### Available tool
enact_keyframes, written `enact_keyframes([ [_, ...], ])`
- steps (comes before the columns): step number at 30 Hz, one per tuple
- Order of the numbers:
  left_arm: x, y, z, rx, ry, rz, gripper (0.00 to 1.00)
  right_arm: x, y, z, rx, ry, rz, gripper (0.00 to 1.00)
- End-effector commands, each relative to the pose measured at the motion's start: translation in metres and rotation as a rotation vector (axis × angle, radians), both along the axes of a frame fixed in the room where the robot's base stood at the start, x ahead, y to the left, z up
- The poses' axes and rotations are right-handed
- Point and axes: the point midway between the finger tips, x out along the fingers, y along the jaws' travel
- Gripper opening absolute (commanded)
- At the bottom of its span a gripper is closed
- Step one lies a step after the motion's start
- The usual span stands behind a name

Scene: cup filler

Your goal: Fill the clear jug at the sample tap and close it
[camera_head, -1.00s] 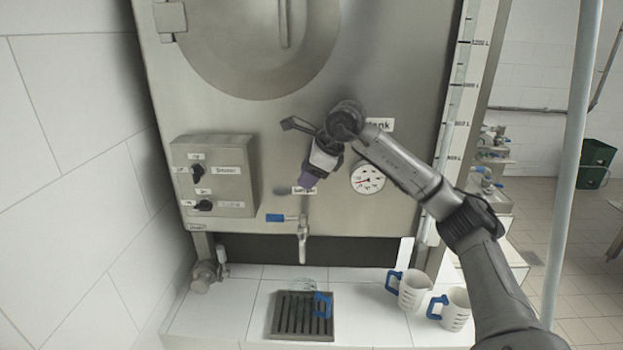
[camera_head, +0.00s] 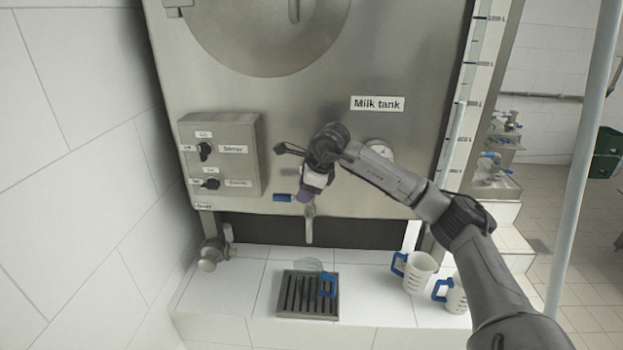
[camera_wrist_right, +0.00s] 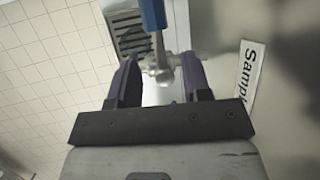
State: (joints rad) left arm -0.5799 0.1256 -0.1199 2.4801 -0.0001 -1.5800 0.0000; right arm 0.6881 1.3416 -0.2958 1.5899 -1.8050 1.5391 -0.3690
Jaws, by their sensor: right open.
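The sample tap (camera_head: 309,229) hangs from the tank front, its blue lever (camera_head: 282,197) pointing left. My right gripper (camera_head: 305,198) is open at the tap's upper part, pointing down. In the right wrist view the tap body (camera_wrist_right: 158,66) shows between the two spread fingers of my right gripper (camera_wrist_right: 160,72), with the blue lever (camera_wrist_right: 152,14) beyond; I cannot tell whether they touch. The clear jug (camera_head: 308,266) stands on the drip grate below the tap, faint except for its blue handle (camera_head: 328,284). No stream of milk shows. My left gripper is out of view.
The drip grate (camera_head: 287,313) is set in a white tiled ledge. Two white jugs with blue handles (camera_head: 420,274) (camera_head: 457,298) stand to its right. A switch box (camera_head: 230,160) is on the tank at left, and a valve (camera_head: 211,255) is below it.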

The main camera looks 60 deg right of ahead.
Motion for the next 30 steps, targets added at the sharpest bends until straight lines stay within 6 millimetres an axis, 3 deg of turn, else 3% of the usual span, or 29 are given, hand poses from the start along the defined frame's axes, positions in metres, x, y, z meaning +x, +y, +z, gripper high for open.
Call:
enact_keyframes([
  [7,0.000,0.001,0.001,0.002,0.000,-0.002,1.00,0.008,0.000,-0.017,0.000,0.001,0.000,0.44],
  [20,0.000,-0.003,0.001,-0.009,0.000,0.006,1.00,0.010,0.000,-0.021,0.000,0.000,0.000,0.43],
  [30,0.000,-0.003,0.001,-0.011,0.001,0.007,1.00,0.010,0.000,-0.021,0.000,0.000,0.000,0.11],
])
